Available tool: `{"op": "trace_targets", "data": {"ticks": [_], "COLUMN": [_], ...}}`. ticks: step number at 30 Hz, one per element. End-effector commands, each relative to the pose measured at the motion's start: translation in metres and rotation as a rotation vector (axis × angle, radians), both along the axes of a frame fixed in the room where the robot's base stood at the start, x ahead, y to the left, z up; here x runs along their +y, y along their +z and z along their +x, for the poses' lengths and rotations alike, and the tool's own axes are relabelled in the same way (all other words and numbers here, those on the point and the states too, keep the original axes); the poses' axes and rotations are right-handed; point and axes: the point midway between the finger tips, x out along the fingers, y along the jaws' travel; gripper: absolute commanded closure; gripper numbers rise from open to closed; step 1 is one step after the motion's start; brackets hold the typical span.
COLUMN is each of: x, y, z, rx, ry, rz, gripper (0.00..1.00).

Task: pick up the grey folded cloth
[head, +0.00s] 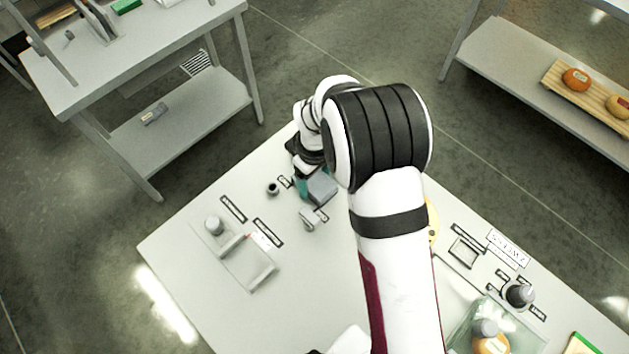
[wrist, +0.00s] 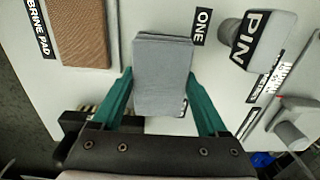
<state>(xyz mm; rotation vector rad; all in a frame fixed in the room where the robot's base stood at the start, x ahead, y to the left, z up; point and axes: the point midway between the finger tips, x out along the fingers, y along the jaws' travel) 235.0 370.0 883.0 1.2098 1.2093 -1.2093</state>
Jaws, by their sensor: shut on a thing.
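The grey folded cloth (wrist: 162,75) is between the two teal fingers of my gripper (wrist: 160,88) in the wrist view. The fingers press on its left and right sides, and my gripper is shut on it. In the head view the cloth (head: 323,188) shows as a grey block below my wrist, with a teal finger of my gripper (head: 303,187) at its left. My arm hides part of the cloth's surroundings there. I cannot tell whether the cloth touches the table.
A grey piece labelled PIN (wrist: 262,40) stands right of the cloth. A brown pad (wrist: 78,30) lies at the left, beside a BRINE PAD label. On the table (head: 180,275) stand a small dark cup (head: 272,188), a grey cylinder (head: 214,225) and a clear box (head: 462,330).

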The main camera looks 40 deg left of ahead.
Motion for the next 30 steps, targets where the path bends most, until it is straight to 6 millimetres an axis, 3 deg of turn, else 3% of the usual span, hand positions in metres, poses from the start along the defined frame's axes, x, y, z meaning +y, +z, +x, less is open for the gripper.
{"op": "trace_targets", "data": {"ticks": [1, 2, 8, 16, 27, 30], "x": [0.0, 0.0, 0.0, 0.001, -0.08, -0.095], "y": [0.0, 0.0, 0.003, 0.044, 0.094, 0.104], "z": [0.0, 0.0, 0.0, 0.001, 0.041, 0.048], "rx": [0.0, 0.0, 0.0, -0.003, -0.002, -0.001], "ry": [0.0, 0.0, 0.0, 0.0, -0.005, -0.004], "rz": [0.0, 0.0, 0.001, 0.003, 0.001, 0.001], "gripper": [0.77, 0.86, 0.86, 0.86, 0.86, 0.86]}}
